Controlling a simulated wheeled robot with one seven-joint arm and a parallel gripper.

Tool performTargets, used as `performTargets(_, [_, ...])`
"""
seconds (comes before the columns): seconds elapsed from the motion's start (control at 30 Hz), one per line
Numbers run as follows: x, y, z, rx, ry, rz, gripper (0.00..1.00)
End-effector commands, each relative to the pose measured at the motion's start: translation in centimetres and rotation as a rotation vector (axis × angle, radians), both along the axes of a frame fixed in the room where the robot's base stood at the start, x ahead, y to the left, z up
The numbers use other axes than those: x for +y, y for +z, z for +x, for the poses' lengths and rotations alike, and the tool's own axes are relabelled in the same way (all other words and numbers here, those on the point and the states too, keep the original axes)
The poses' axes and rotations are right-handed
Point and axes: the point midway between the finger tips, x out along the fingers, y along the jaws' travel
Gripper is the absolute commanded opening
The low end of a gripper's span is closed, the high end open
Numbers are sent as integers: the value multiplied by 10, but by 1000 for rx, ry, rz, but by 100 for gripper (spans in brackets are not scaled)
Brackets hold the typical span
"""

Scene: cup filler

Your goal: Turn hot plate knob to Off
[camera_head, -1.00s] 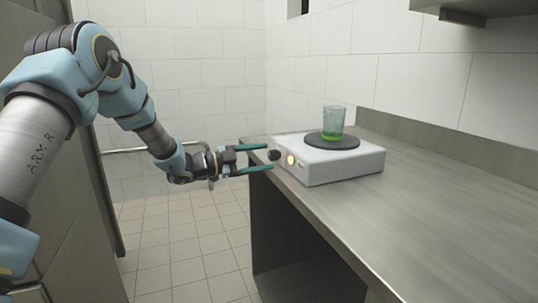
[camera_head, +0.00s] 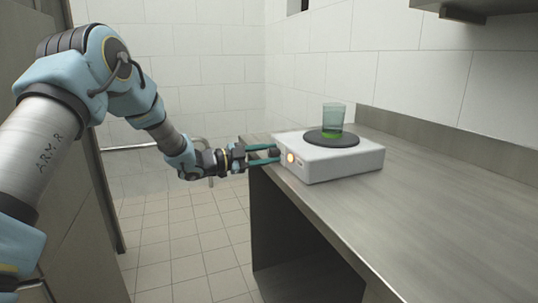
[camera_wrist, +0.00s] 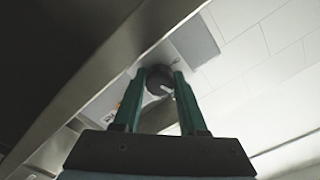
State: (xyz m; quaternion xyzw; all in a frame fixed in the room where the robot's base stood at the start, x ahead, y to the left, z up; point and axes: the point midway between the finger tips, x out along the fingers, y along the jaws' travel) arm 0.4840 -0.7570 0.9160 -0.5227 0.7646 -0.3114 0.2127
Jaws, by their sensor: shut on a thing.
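The white hot plate (camera_head: 345,162) sits at the left end of the metal counter. Its front carries a dark round knob (camera_head: 274,153) and a glowing orange light (camera_head: 290,158). A glass (camera_head: 333,115) with green liquid at its bottom stands on the dark heating disc (camera_head: 331,138). My gripper (camera_head: 271,154) is at the hot plate's front, its teal fingers shut on the knob. In the wrist view the knob (camera_wrist: 159,79) sits between the two fingertips, with a pale mark on its face. I cannot read which setting the mark points at.
The metal counter (camera_head: 430,215) is clear to the right of the hot plate. Its front edge runs beneath the hot plate's front, with an open shelf below. A tiled wall stands behind, and tiled floor (camera_head: 185,255) lies left of the counter.

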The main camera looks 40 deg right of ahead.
Motion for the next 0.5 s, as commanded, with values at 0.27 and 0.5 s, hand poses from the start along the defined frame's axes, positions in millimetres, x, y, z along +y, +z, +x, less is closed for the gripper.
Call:
performTargets(0.27, [0,0,0,0,-1,1,0])
performTargets(0.5, [0,0,0,9,-1,4,0])
